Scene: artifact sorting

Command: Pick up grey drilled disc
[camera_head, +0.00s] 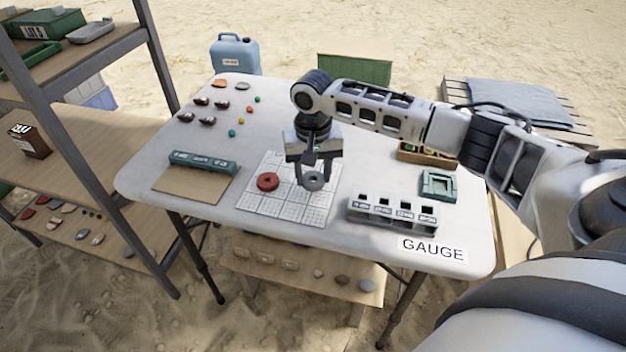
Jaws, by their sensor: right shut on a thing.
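The grey drilled disc (314,182) is at the right part of the white gridded sheet (281,212) on the white table. My right gripper (314,176) points down over it and is shut on it. The fingers hide part of the disc, and I cannot tell whether it touches the sheet. A red drilled disc (267,182) lies on the sheet to the left of the gripper, apart from it. My left gripper is not in view.
A grey slotted block (392,213), a green square tray (438,185) and a GAUGE label (433,249) are on the table's right. A green box (203,162) is at left. Small dark pieces and beads lie at back left. A metal shelf (75,160) stands left.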

